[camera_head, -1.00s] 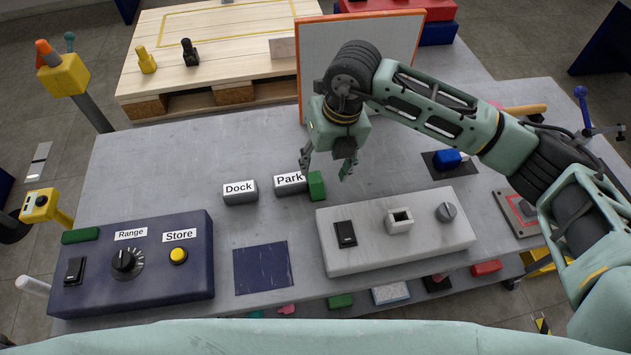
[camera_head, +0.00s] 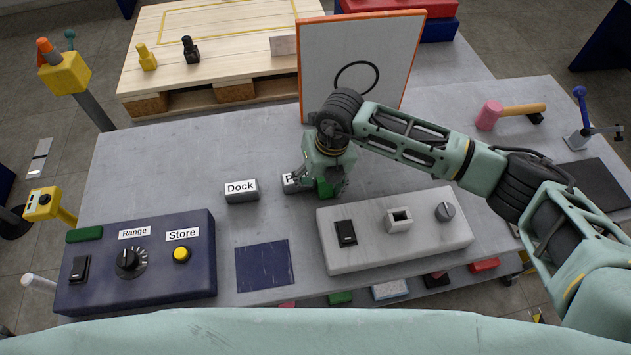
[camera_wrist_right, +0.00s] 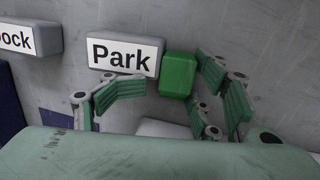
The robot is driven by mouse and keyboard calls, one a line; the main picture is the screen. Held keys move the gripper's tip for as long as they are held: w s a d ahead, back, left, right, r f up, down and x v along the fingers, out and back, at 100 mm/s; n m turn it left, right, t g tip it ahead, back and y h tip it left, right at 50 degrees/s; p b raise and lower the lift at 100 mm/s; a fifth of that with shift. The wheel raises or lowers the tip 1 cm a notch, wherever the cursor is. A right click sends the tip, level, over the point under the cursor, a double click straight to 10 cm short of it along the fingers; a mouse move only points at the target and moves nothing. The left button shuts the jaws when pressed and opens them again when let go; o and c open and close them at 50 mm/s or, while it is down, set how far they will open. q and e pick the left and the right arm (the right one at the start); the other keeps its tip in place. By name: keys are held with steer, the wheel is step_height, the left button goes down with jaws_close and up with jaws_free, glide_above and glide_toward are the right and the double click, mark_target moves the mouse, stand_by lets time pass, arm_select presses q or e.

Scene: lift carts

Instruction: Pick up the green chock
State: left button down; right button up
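The green chock (camera_head: 325,187) is a small green block on the grey table, beside the right end of the block labelled Park (camera_head: 290,183). In the right wrist view the chock (camera_wrist_right: 178,74) sits right of the Park block (camera_wrist_right: 125,53), touching or almost touching it. My right gripper (camera_head: 321,184) is down over the chock, pointing at the table, and partly hides it and the Park label. In the right wrist view its fingers (camera_wrist_right: 174,82) are spread, one on each side of the chock, with a visible gap on the right. My left gripper is not in view.
The block labelled Dock (camera_head: 241,191) stands left of Park. A white panel box (camera_head: 400,247) lies close in front right. A framed board (camera_head: 360,60) stands behind the gripper. A navy control box (camera_head: 135,285) with another green piece (camera_head: 84,234) is at front left.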

steer(key=shift+d+f, duration=0.15)
steer(key=shift+c, duration=1)
steer(key=shift+r, duration=0.2)
jaws_close()
steer(key=shift+a, duration=0.2)
steer(key=shift+w+r, duration=0.1)
steer(key=shift+r, duration=0.05)
